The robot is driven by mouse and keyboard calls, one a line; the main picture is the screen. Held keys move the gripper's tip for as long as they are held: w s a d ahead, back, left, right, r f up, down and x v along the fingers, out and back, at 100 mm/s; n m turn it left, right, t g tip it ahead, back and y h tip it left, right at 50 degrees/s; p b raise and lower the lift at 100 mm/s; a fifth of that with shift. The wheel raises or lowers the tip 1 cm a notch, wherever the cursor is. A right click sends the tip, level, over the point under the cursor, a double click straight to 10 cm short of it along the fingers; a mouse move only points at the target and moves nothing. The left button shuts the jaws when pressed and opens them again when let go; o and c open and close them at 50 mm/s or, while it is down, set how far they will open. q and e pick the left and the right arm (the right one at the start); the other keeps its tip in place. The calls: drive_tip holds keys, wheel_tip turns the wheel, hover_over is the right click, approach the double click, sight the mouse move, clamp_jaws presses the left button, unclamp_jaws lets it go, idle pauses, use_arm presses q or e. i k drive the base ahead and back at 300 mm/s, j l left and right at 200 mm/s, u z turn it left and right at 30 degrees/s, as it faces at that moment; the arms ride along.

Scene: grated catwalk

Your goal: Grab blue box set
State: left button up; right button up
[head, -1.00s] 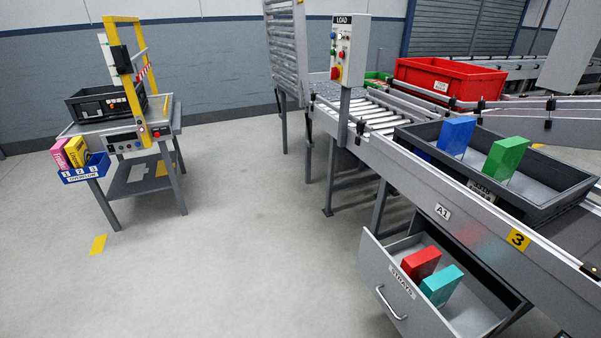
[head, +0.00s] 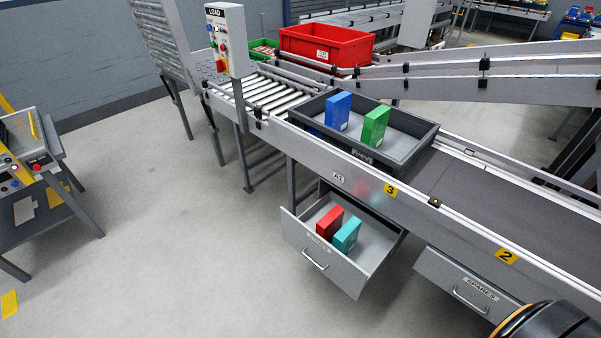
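The blue box (head: 338,110) stands upright in a dark grey tray (head: 402,155) on the conveyor, in the head view. A green box (head: 375,126) stands to its right in the same tray. A red box (head: 329,222) and a teal box (head: 347,235) sit in the open drawer (head: 324,262) below the conveyor. Neither of my grippers shows in the head view.
The conveyor (head: 455,193) runs from upper left to lower right. A control post (head: 226,40) stands at its left end. A red crate (head: 326,46) is behind the tray. A second drawer (head: 465,287) sits at lower right. Open floor (head: 170,230) lies at left.

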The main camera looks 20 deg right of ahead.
sight(338, 106)
drive_tip(key=z, duration=1)
drive_tip(key=i+j+z, duration=0.35)
drive_tip(key=j+z, duration=0.15)
drive_tip(key=i+j+z, duration=0.1)
drive_tip(key=j+z, duration=0.15)
drive_tip(key=i+j+z, duration=0.2)
drive_tip(key=j, duration=0.25)
drive_tip(key=i+j, duration=0.15)
drive_tip(key=j, duration=0.5)
drive_tip(key=i+j+z, duration=0.1)
drive_tip(key=j, duration=0.55)
drive_tip(key=i+j, duration=0.15)
drive_tip(key=j, duration=0.45)
drive_tip(key=i+j+z, duration=0.1)
drive_tip(key=j, duration=0.55)
drive_tip(key=i+j, duration=0.1)
drive_tip(key=j, duration=0.55)
drive_tip(key=i+j+z, duration=0.1)
drive_tip(key=j, duration=0.6)
